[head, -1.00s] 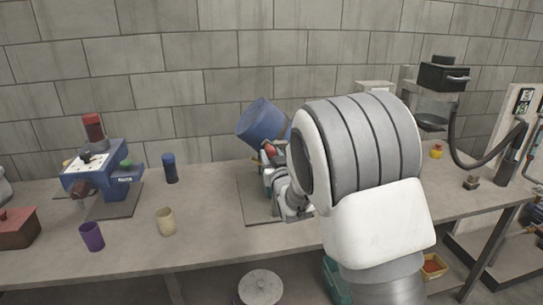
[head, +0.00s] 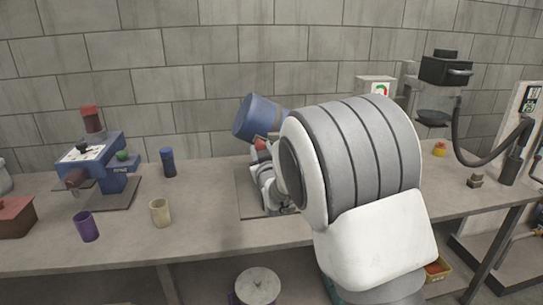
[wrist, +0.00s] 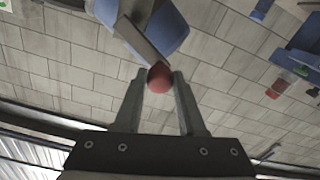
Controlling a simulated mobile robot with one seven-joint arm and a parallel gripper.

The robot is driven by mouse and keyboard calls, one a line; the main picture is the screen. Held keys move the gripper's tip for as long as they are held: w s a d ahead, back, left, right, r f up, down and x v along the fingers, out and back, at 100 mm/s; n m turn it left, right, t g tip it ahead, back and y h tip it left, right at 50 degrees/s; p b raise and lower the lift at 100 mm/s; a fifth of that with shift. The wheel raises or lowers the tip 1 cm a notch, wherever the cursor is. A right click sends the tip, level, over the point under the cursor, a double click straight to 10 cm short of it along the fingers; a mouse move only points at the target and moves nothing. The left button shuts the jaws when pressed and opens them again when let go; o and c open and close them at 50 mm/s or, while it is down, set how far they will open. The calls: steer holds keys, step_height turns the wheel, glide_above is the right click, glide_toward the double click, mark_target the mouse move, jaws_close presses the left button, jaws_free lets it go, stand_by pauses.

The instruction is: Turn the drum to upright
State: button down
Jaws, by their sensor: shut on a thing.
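The blue drum (head: 260,118) is tilted, its axis closer to level than upright and one end facing left, above a dark base plate (head: 247,205) on the bench. In the wrist view part of the drum (wrist: 172,30) shows with a grey bar (wrist: 143,40) in front of it. A red ball knob (wrist: 159,84) is at the end of that bar. My gripper (wrist: 160,76) is shut on the knob, one finger each side. In the head view my arm hides the drum's right side and most of its stand.
A blue machine (head: 110,165) stands at the left of the bench (head: 200,235). A white box (head: 375,86) is behind my arm.

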steer(key=w+d+f+n+b, duration=0.1)
steer(key=d+f+n+b, duration=0.2)
steer(key=f+n+b, duration=0.2)
steer(key=d+f+n+b, duration=0.3)
steer(key=f+n+b, duration=0.2)
steer(key=n+b, duration=0.6)
steer(key=shift+w+f+n+b, duration=0.3)
steer(key=shift+w+n, duration=0.1)
steer(key=shift+n, duration=3.3)
steer(key=shift+d, duration=0.15)
steer(key=c, duration=0.5)
jaws_free()
steer(key=shift+r, duration=0.1)
